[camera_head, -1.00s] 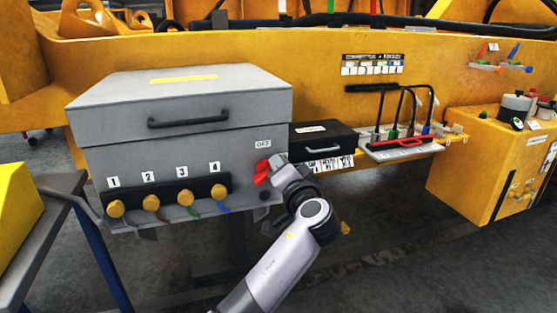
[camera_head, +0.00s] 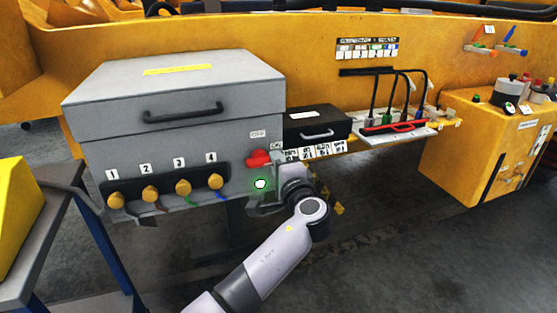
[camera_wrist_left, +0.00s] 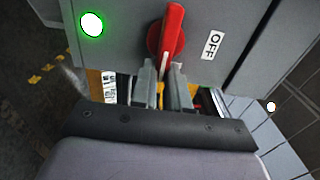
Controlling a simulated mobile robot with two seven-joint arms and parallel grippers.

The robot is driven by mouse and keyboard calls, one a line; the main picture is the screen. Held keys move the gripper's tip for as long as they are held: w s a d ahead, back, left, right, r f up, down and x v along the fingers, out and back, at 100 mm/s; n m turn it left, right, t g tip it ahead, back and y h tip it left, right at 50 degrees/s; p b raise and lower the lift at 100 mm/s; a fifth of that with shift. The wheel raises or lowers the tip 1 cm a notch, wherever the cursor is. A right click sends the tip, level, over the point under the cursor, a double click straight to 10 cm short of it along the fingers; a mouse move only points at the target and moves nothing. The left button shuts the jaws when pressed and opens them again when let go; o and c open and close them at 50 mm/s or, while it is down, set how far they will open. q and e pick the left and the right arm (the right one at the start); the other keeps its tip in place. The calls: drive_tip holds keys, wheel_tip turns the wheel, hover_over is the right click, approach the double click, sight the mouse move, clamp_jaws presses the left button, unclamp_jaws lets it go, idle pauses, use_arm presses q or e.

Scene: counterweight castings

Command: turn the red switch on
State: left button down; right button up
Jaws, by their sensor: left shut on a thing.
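The red switch (camera_head: 257,158) is on the right part of the grey box's front, below a small OFF label (camera_head: 258,134). Its handle lies roughly level in the head view. Below it a round lamp (camera_head: 260,184) glows green. My left gripper (camera_head: 273,162) is at the switch from the right, shut on its red handle. In the left wrist view the red switch (camera_wrist_left: 168,38) stands at the tips of my left gripper (camera_wrist_left: 162,72), part of the handle between the fingers. The lit lamp (camera_wrist_left: 92,24) and OFF label (camera_wrist_left: 212,44) flank it. My right gripper is out of view.
The grey box (camera_head: 180,95) has numbered yellow knobs (camera_head: 183,187) to the left of the switch. A black case (camera_head: 316,124) and a tray with a red handle (camera_head: 395,127) stand to the right. A table (camera_head: 50,205) is at the left edge.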

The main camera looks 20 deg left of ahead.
use_arm(q)
drive_tip(key=shift+s+a+f, duration=0.1)
drive_tip(key=shift+a+f, duration=0.25)
drive_tip(key=shift+a, duration=0.1)
drive_tip(key=c, duration=1.1)
unclamp_jaws()
drive_tip(key=shift+r, duration=0.15)
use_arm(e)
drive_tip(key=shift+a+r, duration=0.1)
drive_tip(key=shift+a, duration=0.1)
use_arm(q)
drive_tip(key=shift+d+r, duration=0.1)
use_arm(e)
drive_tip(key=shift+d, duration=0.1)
